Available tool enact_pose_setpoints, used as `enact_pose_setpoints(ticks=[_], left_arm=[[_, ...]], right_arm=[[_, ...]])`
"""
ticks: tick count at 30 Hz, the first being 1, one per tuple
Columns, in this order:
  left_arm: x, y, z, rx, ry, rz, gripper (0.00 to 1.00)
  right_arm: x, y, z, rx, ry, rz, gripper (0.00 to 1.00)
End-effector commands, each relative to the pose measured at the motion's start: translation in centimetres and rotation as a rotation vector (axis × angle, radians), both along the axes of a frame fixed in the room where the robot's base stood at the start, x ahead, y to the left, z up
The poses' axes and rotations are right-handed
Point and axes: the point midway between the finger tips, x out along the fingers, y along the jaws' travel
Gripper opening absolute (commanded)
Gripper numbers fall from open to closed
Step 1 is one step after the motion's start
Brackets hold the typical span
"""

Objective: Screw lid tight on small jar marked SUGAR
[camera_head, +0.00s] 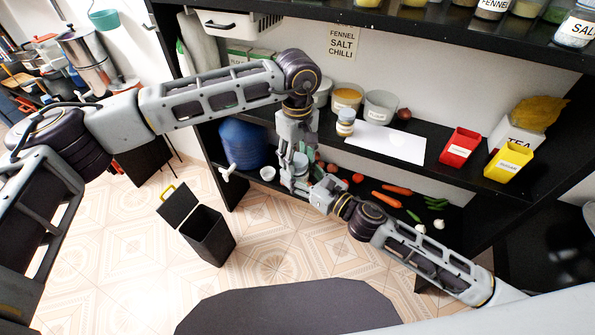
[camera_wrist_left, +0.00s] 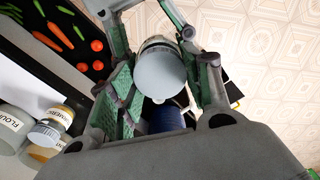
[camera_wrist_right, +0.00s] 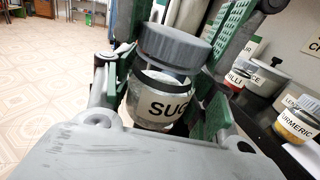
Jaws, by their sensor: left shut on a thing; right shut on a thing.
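The small jar (camera_wrist_right: 158,108) is glass with a white label reading "SUG…" in the right wrist view. My right gripper (camera_head: 308,186) is shut on its body. A grey ridged lid (camera_wrist_right: 178,46) is over the jar's mouth, and the left wrist view shows its flat top (camera_wrist_left: 160,72). A dark band shows below the lid; I cannot tell whether the lid is seated or slightly raised. My left gripper (camera_head: 292,160) comes from above, shut on the lid, with green-padded fingers on either side. In the head view the grippers largely hide the jar.
A black shelf beside the grippers holds several jars, a white sheet (camera_head: 385,142), a red box (camera_head: 460,146) and a yellow box (camera_head: 508,162). Carrots (camera_head: 392,196) and other vegetables lie on the lower shelf. A black bin (camera_head: 207,235) stands on the open tiled floor.

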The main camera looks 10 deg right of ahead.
Motion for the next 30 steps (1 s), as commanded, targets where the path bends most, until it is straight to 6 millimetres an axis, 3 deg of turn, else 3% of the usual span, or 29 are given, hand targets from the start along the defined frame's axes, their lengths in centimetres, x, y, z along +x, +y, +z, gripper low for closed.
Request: enact_pose_setpoints(ticks=[27,30], left_arm=[[0.21,0.06,0.06,0.001,-0.005,-0.735,0.20],[0.21,0.05,0.06,0.000,-0.005,-0.743,0.20]], right_arm=[[-0.20,0.20,0.05,0.001,0.000,0.006,0.00],[-0.20,0.21,0.05,0.001,0.000,0.006,0.00]])
